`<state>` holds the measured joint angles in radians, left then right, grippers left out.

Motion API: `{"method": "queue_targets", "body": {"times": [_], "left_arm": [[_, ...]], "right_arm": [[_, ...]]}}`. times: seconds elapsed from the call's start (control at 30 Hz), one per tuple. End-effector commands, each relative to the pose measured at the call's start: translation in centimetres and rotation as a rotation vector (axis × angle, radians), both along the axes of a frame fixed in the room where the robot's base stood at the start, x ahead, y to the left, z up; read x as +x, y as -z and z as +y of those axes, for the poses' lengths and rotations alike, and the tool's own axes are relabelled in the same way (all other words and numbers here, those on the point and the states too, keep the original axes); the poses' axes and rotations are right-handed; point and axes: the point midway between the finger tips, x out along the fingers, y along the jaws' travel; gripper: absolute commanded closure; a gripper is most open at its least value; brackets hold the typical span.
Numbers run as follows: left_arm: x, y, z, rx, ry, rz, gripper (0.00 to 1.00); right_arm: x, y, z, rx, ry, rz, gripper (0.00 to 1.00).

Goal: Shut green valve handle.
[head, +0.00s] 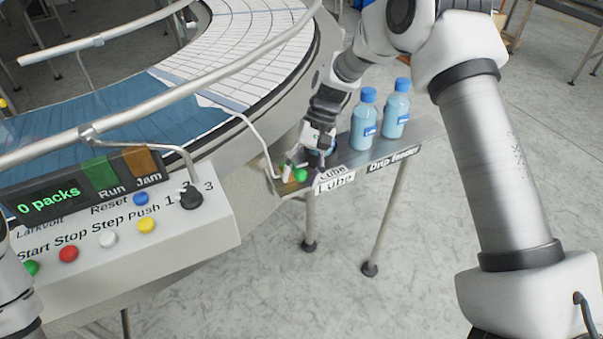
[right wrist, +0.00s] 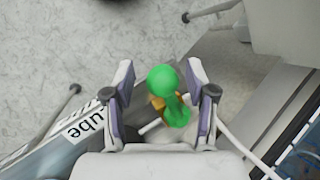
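The green valve handle (head: 300,174) sits at the near left end of the small shelf marked Lube. In the right wrist view the handle (right wrist: 163,78) has a round green knob and a green lever over a brass-coloured body. My right gripper (right wrist: 161,72) is open, with one finger on each side of the handle. Gaps show between the handle and both pads. In the head view my right gripper (head: 305,160) is small and partly covers the valve. My left gripper is out of view; only a piece of that arm shows at the left edge.
Two blue-capped bottles (head: 365,122) (head: 395,110) stand on the lube shelf (head: 425,131) behind my right gripper. A control panel (head: 195,235) with buttons and a curved conveyor (head: 245,45) with a rail lie to the left. A thin white hose runs beside the valve. Open floor lies in front of the shelf.

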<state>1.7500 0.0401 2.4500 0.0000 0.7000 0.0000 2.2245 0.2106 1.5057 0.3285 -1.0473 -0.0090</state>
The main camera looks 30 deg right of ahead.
Motion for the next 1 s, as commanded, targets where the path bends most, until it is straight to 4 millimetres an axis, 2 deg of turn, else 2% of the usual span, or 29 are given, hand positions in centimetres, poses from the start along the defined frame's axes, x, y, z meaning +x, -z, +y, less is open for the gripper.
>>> {"method": "queue_targets", "body": {"times": [0.17, 0.5, 0.6, 0.9, 0.97, 1.0], "left_arm": [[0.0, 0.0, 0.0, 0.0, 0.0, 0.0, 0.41], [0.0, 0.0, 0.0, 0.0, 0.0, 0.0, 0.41], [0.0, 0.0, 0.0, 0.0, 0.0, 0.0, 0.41], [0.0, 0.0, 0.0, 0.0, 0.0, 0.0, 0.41], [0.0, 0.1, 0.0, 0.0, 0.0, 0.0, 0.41], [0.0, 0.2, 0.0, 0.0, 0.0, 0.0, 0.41]], "right_arm": [[0.1, -1.1, 0.0, 0.0, 0.002, -0.005, 0.44], [0.1, -8.4, 0.0, 0.0, 0.001, -0.004, 0.44], [0.0, -9.6, -0.1, -0.001, 0.0, -0.002, 0.44], [0.0, -10.0, -0.1, 0.0, 0.0, 0.001, 0.44], [-0.1, -9.3, 0.0, -0.006, 0.001, 0.001, 0.44], [-0.3, -8.1, 0.0, -0.016, 0.002, 0.003, 0.44]]}}
